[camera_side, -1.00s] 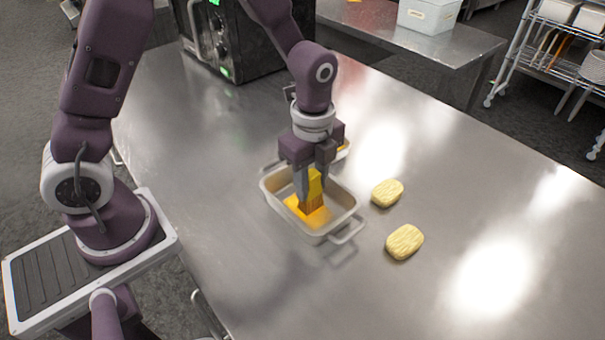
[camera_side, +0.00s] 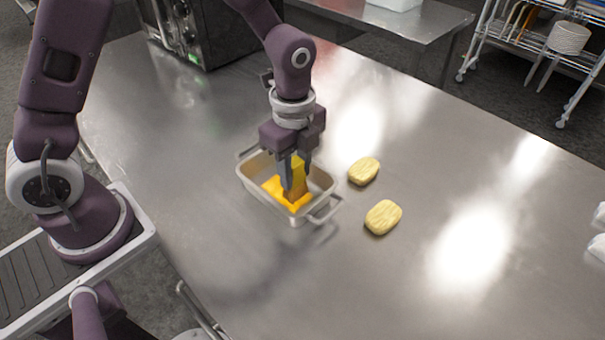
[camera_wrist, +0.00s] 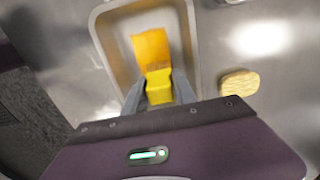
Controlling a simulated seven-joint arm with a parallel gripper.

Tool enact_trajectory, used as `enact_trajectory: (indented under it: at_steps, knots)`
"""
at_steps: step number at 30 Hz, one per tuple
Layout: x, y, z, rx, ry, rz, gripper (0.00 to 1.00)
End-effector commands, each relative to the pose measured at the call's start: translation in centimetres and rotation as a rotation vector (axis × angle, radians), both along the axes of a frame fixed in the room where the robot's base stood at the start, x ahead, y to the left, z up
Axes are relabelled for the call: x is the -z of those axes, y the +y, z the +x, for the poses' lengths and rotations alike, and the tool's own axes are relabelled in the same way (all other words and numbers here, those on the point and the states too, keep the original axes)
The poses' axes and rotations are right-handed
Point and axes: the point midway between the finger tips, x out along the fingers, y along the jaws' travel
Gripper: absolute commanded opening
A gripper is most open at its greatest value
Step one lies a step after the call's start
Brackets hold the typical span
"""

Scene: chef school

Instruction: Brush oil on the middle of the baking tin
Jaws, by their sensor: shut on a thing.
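The baking tin (camera_side: 258,190) is a rectangular metal pan with wire handles, standing on the steel table. My gripper (camera_side: 294,190) is inside the tin's outline and shut on a yellow brush (camera_side: 299,170). In the wrist view the brush (camera_wrist: 158,86) sits between my fingers (camera_wrist: 158,98), with its end toward the tin floor. In the wrist view the tin (camera_wrist: 108,48) surrounds the brush and an orange area (camera_wrist: 150,47). Whether the bristles touch the floor is hard to tell.
Two pale yellow oval loaf-like pieces, one nearer the back (camera_side: 363,171) and one nearer the front (camera_side: 383,217), lie right of the tin. A dark oven-like appliance (camera_side: 190,30) stands at the back left.

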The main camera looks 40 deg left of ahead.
Motion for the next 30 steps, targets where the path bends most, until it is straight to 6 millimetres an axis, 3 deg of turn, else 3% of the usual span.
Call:
enact_trajectory:
  at_steps: [24,30]
  knots:
    - [0.0,7.5,-0.1,-0.002,0.001,0.000,0.00]
    - [-2.7,7.2,0.0,0.001,-0.002,0.000,0.00]
